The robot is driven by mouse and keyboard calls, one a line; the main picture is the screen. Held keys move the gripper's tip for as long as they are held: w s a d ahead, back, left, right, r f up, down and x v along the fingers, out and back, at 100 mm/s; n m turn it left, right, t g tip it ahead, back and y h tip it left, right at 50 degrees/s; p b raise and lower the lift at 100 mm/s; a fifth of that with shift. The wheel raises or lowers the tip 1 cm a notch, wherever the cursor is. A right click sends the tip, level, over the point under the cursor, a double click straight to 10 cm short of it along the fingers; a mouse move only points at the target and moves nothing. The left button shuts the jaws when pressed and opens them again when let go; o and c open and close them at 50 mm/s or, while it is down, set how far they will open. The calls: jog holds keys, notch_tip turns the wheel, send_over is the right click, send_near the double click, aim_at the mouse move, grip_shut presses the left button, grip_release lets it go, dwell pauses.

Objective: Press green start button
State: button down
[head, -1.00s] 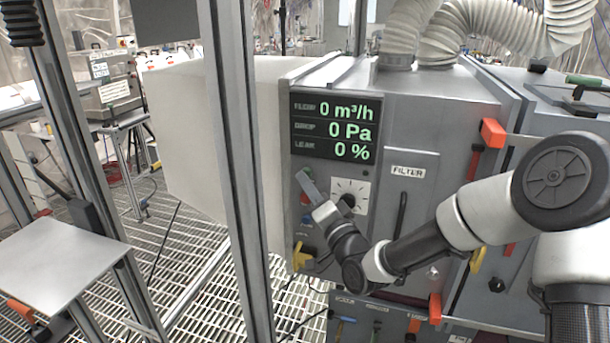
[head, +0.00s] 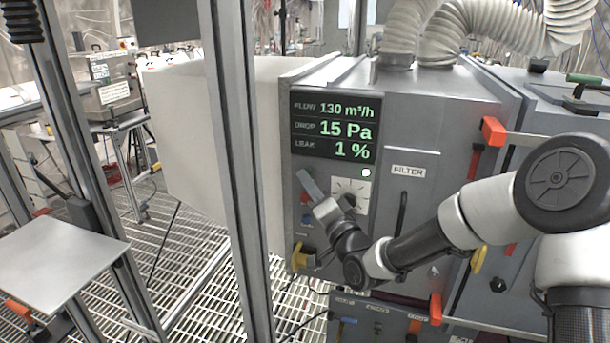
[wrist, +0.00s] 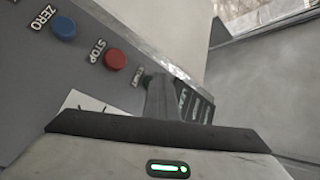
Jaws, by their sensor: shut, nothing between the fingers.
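The green start button shows only as a dark green edge (wrist: 147,77) in the wrist view, mostly covered by my fingers. My gripper (head: 304,174) is shut and empty, its tip over the start button's spot on the grey filter unit's panel (head: 333,240). I cannot tell whether the tip touches the button. The red STOP button (wrist: 115,60) and blue ZERO button (wrist: 64,28) lie in a row beside it. The display (head: 334,128) above reads 130 m³/h, 15 Pa and 1 %. A small lamp (head: 366,173) below it glows.
An upright metal post (head: 237,170) stands left of the unit. An orange-ended handle (head: 493,132) juts out at right.

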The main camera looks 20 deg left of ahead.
jog(key=shift+s+d+b, duration=0.1)
jog(key=shift+s+b, duration=0.1)
jog(key=shift+b, duration=0.1)
jog(key=s+b, duration=0.1)
jog(key=s, duration=0.5)
jog(key=shift+d, duration=0.3)
dwell(0.8)
